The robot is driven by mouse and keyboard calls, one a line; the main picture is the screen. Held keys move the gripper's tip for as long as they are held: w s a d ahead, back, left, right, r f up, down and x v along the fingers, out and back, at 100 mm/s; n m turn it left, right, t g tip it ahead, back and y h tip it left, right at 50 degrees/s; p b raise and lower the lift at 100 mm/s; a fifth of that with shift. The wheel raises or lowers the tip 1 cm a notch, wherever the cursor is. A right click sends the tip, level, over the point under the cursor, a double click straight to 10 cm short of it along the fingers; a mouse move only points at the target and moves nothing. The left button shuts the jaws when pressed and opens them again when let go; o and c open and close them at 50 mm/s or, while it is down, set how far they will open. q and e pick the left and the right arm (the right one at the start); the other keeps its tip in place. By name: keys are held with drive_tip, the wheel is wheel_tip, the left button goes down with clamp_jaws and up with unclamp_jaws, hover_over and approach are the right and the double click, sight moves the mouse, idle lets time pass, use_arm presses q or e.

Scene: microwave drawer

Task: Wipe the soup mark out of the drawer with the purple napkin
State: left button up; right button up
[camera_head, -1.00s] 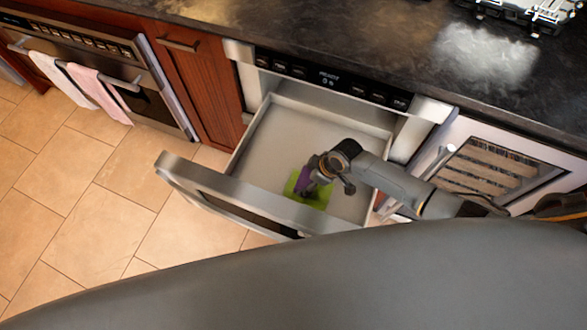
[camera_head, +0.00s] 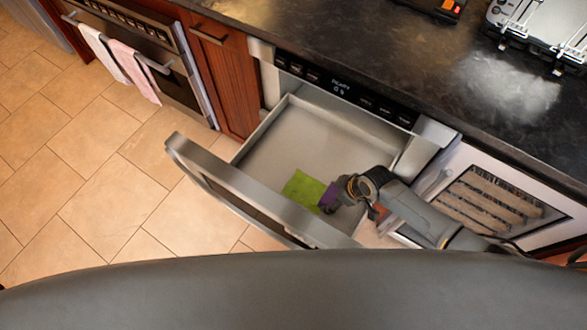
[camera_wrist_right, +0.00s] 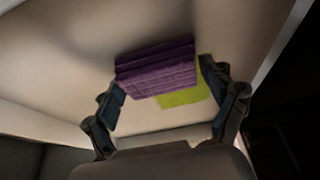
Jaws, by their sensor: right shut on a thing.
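The purple napkin (camera_head: 328,196) is inside the open drawer (camera_head: 262,160), at the right edge of the flat green soup mark (camera_head: 302,186) on the drawer floor. My right gripper (camera_head: 336,197) is shut on the napkin, low in the drawer's right front part. In the right wrist view the folded napkin (camera_wrist_right: 155,70) sits between the two fingertips (camera_wrist_right: 160,84), and part of the green mark (camera_wrist_right: 187,96) shows beside and behind it. I cannot tell whether the napkin touches the drawer floor. My left gripper is not in view.
The drawer's thick front panel (camera_head: 240,195) stands out over the tiled floor (camera_head: 100,200). A dark countertop (camera_head: 400,60) runs above. A glass-fronted cabinet (camera_head: 490,200) is close on the right. The drawer's back and left floor is bare.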

wheel_tip(320, 180, up, 2)
drive_tip(key=shift+r+p, duration=0.1)
drive_tip(key=shift+p, duration=0.3)
wheel_tip(320, 180, up, 3)
drive_tip(key=p, duration=0.3)
drive_tip(key=shift+w+a, duration=0.1)
drive_tip(key=shift+a, duration=0.05)
wheel_tip(320, 180, up, 2)
drive_tip(key=p, duration=0.2)
drive_tip(key=shift+r+p, duration=0.25)
drive_tip(key=shift+p, duration=0.1)
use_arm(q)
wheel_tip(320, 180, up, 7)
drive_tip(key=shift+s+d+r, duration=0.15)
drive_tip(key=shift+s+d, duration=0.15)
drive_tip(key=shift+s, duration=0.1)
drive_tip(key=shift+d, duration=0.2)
